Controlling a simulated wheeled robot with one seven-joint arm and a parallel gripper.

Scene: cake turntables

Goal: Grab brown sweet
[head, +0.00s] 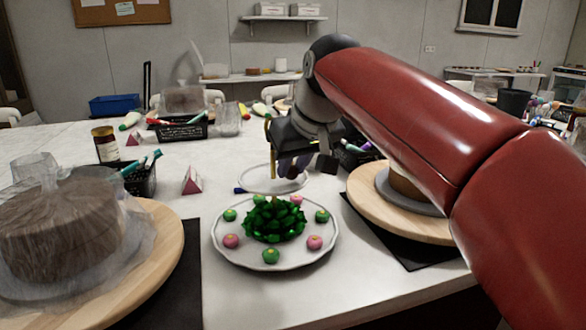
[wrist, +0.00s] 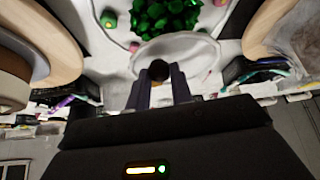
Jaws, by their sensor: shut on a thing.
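The brown sweet (wrist: 158,70) is a small dark ball between the fingertips of my gripper (wrist: 160,82) in the wrist view. My gripper is shut on it. In the head view my gripper (head: 295,166) is over the right part of the upper plate (head: 252,185) of a tiered stand, and I cannot make out the sweet there. The lower plate (head: 228,252) holds a dark green leafy heap (head: 274,220) with several pink and green sweets around it. I cannot tell whether the brown sweet touches the upper plate.
A wrapped brown cake (head: 60,230) stands on a wooden turntable (head: 165,250) at the left. Another wooden turntable (head: 385,215) stands at the right, partly behind my arm. Black baskets of pens (head: 183,128) and a brown jar (head: 105,145) stand behind.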

